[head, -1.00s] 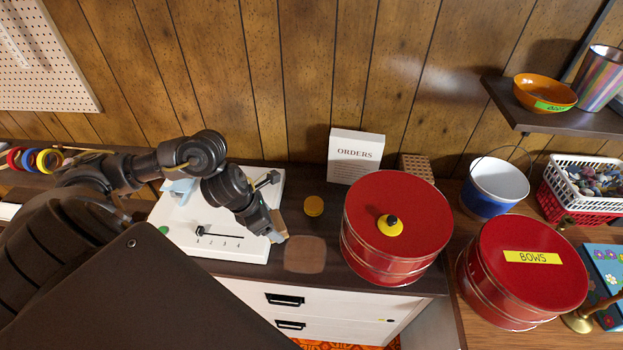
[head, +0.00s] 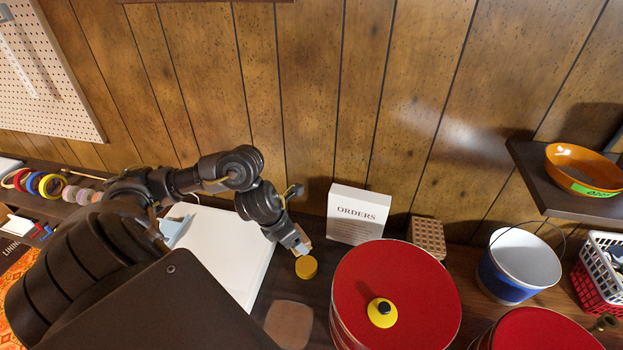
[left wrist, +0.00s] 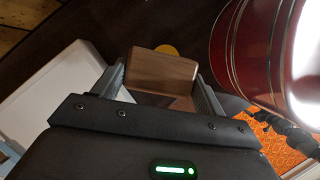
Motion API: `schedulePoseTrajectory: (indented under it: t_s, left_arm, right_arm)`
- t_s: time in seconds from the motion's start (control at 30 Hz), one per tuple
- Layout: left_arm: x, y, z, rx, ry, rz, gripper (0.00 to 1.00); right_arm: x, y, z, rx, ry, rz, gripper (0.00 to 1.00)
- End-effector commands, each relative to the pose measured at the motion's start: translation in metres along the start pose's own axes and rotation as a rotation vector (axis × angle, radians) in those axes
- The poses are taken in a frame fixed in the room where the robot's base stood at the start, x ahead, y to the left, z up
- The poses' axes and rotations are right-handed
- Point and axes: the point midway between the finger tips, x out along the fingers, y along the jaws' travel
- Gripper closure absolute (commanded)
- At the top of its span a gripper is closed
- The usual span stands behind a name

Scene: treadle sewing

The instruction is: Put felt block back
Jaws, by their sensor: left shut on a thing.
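The felt block is a brown, wood-toned block (left wrist: 160,72) between the two fingers of my left gripper (left wrist: 158,88) in the left wrist view. The gripper is shut on it. In the head view my left gripper (head: 301,246) is by the yellow round disc (head: 306,268), in front of the white ORDERS box (head: 358,214); its height above the counter is hard to tell. Only a small tan bit of the block shows there. A flat brown rounded-square patch (head: 288,324) lies on the dark counter nearer me. My right gripper is not in view.
A large red tin (head: 395,285) with a yellow-and-black knob stands close to the right of the gripper. A white board (head: 222,245) lies to the left. A woven tan block (head: 428,236) and a blue-white bucket (head: 518,265) stand at the right.

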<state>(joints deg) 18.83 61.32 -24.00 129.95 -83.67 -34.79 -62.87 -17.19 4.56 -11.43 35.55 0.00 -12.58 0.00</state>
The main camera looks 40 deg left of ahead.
Motion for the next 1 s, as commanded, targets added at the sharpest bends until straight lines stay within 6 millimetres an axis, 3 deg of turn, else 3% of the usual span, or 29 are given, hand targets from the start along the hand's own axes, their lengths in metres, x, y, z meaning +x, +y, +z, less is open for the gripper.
schedulePoseTrajectory:
  t_s: [0.2,0.33,0.6,1.0]
  left_arm:
    - [0.036,0.033,0.024,-0.013,0.000,-0.004,0.46]
    - [0.058,0.054,0.040,-0.012,0.000,-0.005,0.46]
    - [0.110,0.081,0.047,-0.007,0.002,-0.004,0.46]
    - [0.131,0.089,0.048,-0.005,0.003,-0.004,0.46]
  right_arm:
    - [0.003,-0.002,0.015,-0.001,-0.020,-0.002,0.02]
    - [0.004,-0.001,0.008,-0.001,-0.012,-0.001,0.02]
    - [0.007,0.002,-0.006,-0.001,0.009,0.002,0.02]
    - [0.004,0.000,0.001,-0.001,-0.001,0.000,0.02]
